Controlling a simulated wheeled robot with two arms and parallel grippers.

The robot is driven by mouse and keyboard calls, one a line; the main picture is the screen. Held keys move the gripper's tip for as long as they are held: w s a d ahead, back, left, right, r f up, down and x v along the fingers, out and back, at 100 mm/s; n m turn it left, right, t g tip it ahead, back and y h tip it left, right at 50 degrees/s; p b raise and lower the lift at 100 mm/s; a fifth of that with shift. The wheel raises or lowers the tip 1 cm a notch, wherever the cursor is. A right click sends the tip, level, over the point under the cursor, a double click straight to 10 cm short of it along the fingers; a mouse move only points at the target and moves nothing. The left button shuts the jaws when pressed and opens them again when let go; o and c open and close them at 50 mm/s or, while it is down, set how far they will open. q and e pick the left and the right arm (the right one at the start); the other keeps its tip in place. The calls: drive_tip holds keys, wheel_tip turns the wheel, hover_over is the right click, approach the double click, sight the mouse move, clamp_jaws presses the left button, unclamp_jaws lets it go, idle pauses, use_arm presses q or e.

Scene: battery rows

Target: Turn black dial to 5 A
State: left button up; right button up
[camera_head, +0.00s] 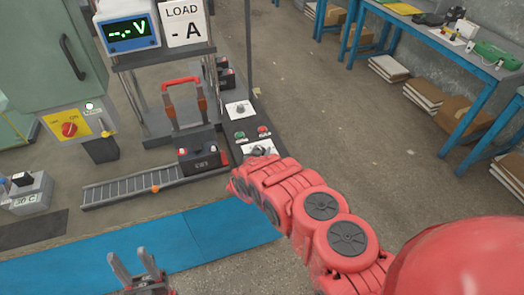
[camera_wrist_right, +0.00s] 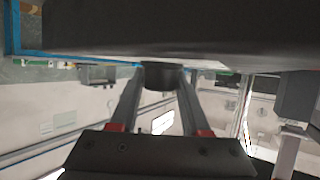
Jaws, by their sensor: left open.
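The black dial (camera_wrist_right: 158,76) projects from a dark panel in the right wrist view. My right gripper (camera_wrist_right: 160,78) has one finger along each side of it, and both fingers appear to touch it. In the head view my right arm reaches the near end of the dark control panel (camera_head: 243,122), and its hand hides most of the dial and its scale there. The LOAD sign (camera_head: 183,22) reads "- A". My left gripper (camera_head: 131,255) is open and empty, low over the blue mat.
The panel also carries a second knob (camera_head: 240,109), a green button (camera_head: 239,135) and a red button (camera_head: 263,131). A battery (camera_head: 199,160) sits at the end of the roller track (camera_head: 130,187). The blue mat (camera_head: 60,270) is clear. Blue tables (camera_head: 480,95) stand right.

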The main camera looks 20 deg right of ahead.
drive_tip(key=o, duration=0.5)
drive_tip(key=shift+s+a+r, duration=0.1)
drive_tip(key=shift+s+a, duration=0.05)
drive_tip(key=shift+a, duration=0.1)
drive_tip(key=shift+c, duration=0.2)
drive_tip(key=shift+d, duration=0.1)
drive_tip(key=p+v, duration=0.1)
drive_tip(key=v, duration=0.1)
drive_tip(key=shift+s+r, duration=0.2)
drive_tip(key=shift+r, duration=0.1)
drive_tip(key=p+v, duration=0.7)
drive_tip(key=shift+r, duration=0.15)
drive_tip(key=p+v, duration=0.4)
drive_tip(key=v, duration=0.3)
drive_tip(key=shift+s+a+f, duration=0.2)
drive_tip(key=shift+s+a, duration=0.1)
drive_tip(key=shift+s, duration=0.05)
